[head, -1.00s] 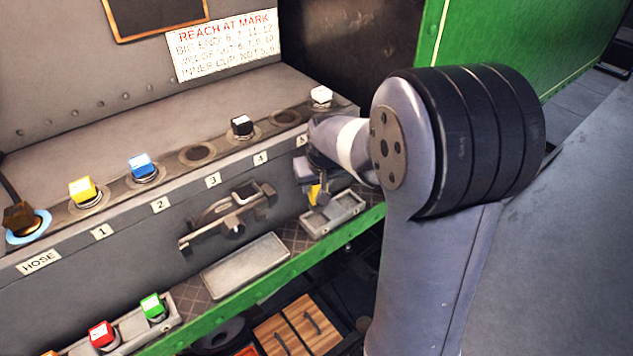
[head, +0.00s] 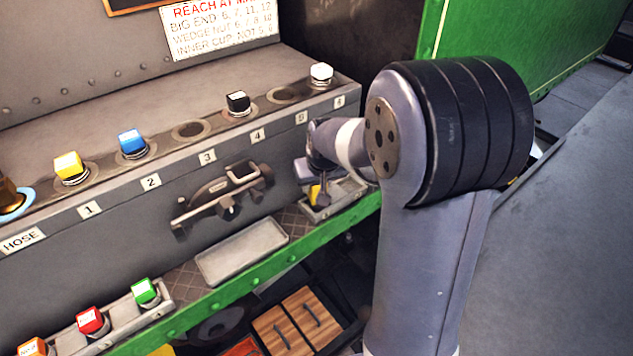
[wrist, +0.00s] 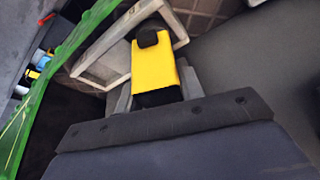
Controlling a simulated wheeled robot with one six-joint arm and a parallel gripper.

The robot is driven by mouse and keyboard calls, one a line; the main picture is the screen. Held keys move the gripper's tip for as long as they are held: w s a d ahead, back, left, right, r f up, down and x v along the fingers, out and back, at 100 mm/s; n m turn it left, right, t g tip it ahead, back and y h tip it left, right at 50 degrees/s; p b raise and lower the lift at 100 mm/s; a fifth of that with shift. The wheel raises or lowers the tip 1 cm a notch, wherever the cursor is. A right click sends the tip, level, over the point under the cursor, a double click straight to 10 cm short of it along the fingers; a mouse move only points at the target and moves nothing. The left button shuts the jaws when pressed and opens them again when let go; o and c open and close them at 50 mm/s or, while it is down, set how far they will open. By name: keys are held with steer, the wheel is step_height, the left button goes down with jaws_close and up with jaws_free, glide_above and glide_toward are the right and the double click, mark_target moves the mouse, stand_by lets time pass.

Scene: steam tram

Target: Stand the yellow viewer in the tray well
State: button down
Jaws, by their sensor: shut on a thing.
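The yellow viewer (wrist: 154,69) is between the fingers of my gripper (wrist: 156,92) in the wrist view, with its black end (wrist: 147,39) pointing away. In the head view a small yellow part of the viewer (head: 314,193) shows beside my gripper (head: 320,192), which is shut on it. The small grey tray (head: 338,201) on the ledge lies right at the viewer; its rim also shows in the wrist view (wrist: 88,52). My arm hides part of the tray. I cannot tell whether the viewer touches the tray floor.
A flat, empty grey tray (head: 242,252) lies left along the ledge. A metal handle bracket (head: 222,196) projects from the box front above it. Colored caps sit along the upper shelf, including the white cap (head: 321,74). A green edge (head: 270,272) borders the ledge.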

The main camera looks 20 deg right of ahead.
steer(key=c, duration=0.8)
jaws_free()
steer(key=shift+c, duration=0.2)
steer(key=shift+o, duration=0.4)
steer(key=o, duration=0.6)
steer(key=shift+c, duration=0.2)
steer(key=shift+r, duration=0.2)
steer(key=shift+r+p, duration=0.9)
steer(key=shift+r, duration=0.1)
steer(key=shift+r, duration=0.1)
steer(key=shift+r+p, duration=1.85)
steer(key=shift+r, duration=0.65)
